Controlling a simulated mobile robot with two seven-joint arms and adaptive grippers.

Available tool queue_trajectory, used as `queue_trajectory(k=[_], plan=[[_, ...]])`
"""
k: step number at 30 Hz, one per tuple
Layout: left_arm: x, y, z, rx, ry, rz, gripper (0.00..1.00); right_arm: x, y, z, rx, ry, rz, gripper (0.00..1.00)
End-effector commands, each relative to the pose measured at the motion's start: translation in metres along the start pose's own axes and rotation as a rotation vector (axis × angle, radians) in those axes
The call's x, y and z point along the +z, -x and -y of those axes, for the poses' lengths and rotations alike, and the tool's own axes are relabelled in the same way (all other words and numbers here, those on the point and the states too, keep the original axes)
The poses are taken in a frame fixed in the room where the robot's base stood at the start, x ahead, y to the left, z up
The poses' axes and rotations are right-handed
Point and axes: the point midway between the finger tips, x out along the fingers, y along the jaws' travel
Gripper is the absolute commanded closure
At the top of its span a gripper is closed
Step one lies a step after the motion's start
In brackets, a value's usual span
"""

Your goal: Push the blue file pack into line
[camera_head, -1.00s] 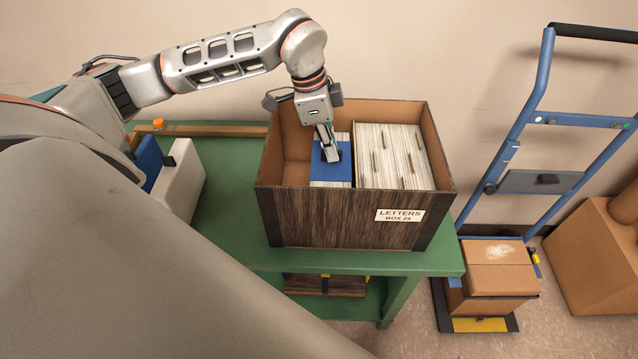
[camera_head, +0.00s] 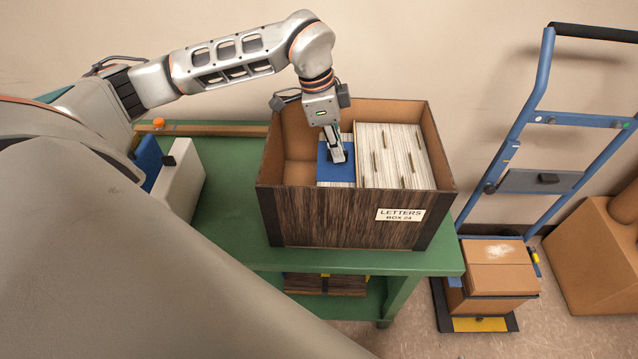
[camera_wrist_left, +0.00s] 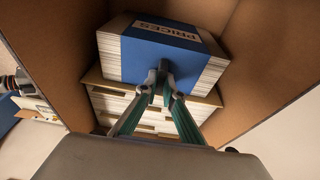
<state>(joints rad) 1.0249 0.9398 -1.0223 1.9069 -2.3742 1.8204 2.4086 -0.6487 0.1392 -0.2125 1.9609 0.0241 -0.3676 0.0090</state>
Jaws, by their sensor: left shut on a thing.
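The blue file pack (camera_head: 326,173) is a block of pale sheets in a blue band, inside the dark wood-grain box labelled LETTERS BOX 24 (camera_head: 320,222). It sits left of the other pale files (camera_head: 398,160), very close beside them. In the left wrist view the pack (camera_wrist_left: 140,55) shows a PRICES label on its band. My left gripper (camera_head: 338,157) reaches down into the box from above. Its fingertips (camera_wrist_left: 160,76) are together on the pack's blue band, shut on it. My right gripper is not in view.
The box stands on a green table (camera_head: 225,205) with free room inside it left of the pack. A white and blue binder (camera_head: 182,180) stands at the table's left. A blue hand truck (camera_head: 520,140) with a carton (camera_head: 500,265) stands at the right.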

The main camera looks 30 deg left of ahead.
Motion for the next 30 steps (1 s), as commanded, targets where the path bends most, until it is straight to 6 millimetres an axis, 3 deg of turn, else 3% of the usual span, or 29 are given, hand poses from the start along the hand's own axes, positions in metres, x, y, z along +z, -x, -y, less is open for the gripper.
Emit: queue_trajectory(k=[5, 6, 7, 8, 30], plan=[[-0.0011, 0.0004, 0.0001, -0.001, -0.002, -0.003, 1.00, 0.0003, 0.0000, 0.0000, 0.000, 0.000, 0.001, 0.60], [-0.0011, 0.0004, 0.0001, -0.001, -0.002, -0.003, 0.82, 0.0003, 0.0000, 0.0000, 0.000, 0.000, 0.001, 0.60], [-0.0011, 0.0003, 0.0001, -0.001, -0.002, -0.003, 0.74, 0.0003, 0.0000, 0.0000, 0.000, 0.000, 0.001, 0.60], [-0.0010, 0.0003, 0.0000, -0.001, -0.002, -0.002, 0.73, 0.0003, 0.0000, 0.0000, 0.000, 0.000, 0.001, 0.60], [0.0001, 0.0002, 0.0000, 0.000, 0.000, 0.000, 0.75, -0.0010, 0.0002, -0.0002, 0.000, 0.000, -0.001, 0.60]])
